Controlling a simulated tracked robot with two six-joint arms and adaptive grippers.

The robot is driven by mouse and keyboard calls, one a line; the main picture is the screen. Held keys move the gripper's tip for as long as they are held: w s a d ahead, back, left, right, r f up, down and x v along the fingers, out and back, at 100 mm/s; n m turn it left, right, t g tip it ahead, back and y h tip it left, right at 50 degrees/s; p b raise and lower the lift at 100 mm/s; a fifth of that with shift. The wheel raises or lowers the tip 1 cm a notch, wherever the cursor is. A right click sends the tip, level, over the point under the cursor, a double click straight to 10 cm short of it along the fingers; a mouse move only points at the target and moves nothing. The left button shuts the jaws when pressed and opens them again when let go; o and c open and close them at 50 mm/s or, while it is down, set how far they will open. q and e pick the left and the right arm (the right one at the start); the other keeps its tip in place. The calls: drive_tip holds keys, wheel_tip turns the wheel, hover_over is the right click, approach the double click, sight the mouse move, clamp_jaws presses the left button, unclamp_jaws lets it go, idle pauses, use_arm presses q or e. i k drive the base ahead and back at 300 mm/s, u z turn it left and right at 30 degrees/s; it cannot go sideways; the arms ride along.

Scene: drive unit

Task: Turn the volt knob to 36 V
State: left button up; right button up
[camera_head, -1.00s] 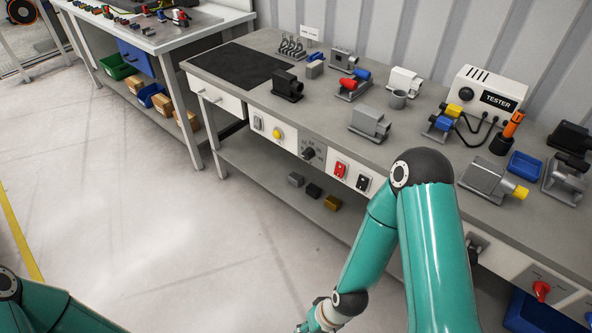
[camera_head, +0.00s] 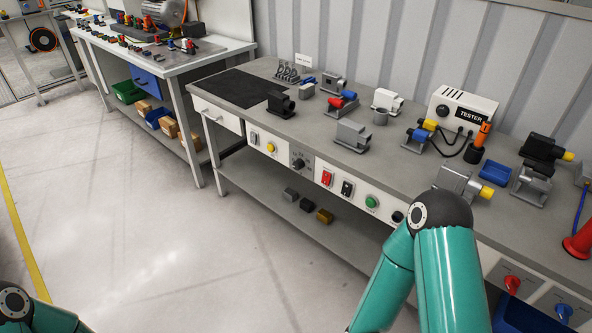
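A black rotary knob (camera_head: 298,163) sits on a grey plate in the front panel of the workbench (camera_head: 232,112), with small marks around it. It looks like the volt knob, but the marks and pointer are too small to read, so I cannot tell its setting. My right arm stands in front of the bench at the lower right, and its gripper is below the picture edge. Only a piece of my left arm shows at the lower left corner, and its gripper is out of view. Nothing covers the knob.
Left of the knob is a yellow button (camera_head: 270,147); right are a red switch (camera_head: 326,178), a black switch (camera_head: 347,188) and a green button (camera_head: 371,202). Further right are a red knob (camera_head: 512,284) and a blue knob (camera_head: 562,313). The floor left of my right arm is clear.

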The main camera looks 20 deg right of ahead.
sight(298, 164)
drive_tip(key=z, duration=0.05)
drive_tip(key=i, duration=0.9)
drive_tip(key=u, duration=0.05)
